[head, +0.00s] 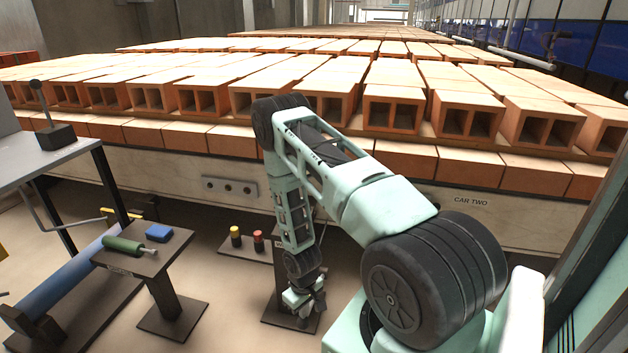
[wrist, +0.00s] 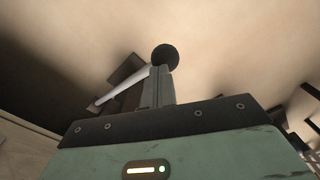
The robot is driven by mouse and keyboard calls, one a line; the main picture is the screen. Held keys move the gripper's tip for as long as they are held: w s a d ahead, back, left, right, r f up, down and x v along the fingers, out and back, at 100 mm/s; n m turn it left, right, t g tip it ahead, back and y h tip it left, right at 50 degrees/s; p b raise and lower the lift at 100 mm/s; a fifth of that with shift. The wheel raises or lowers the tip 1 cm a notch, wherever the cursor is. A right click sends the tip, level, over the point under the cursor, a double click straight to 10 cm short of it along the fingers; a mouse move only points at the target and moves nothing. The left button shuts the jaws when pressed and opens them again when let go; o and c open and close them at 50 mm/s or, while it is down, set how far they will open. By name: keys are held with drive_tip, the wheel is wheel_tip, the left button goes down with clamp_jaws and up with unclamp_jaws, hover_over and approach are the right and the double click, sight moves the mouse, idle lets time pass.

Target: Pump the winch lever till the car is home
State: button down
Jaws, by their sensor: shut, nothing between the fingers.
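A lever with a black ball knob (wrist: 165,57) and a pale rod (wrist: 122,87) shows in the wrist view, the rod running down left to a dark base. My gripper (head: 308,303) is low in front of the car in the head view. Its fingers (wrist: 158,80) are shut and empty, with their tips at the knob in the wrist view. I cannot tell whether they touch it. My gripper hides most of this lever in the head view. The car (head: 330,205), labelled CAR TWO at the right, is stacked with hollow bricks (head: 395,105).
A grey bench (head: 35,165) at the left carries a black box (head: 55,137) with a ball-topped stick. Yellow and red buttons (head: 258,238) stand on a low dark plate near my gripper.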

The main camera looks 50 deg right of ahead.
drive_tip(key=r+p, duration=0.2)
drive_tip(key=d+r+p, duration=0.1)
drive_tip(key=shift+w+d+r, duration=0.1)
drive_tip(key=shift+w+r, duration=0.15)
drive_tip(key=shift+r, duration=0.15)
drive_tip(key=w+d+r+p, duration=0.2)
drive_tip(key=d+r+p, duration=0.4)
drive_tip(key=r, duration=0.3)
drive_tip(key=shift+w+d+r+p, duration=0.25)
drive_tip(key=shift+w+d+p, duration=0.15)
idle(0.5)
wheel_tip(320, 180, up, 7)
drive_tip(key=p, duration=0.5)
idle(0.7)
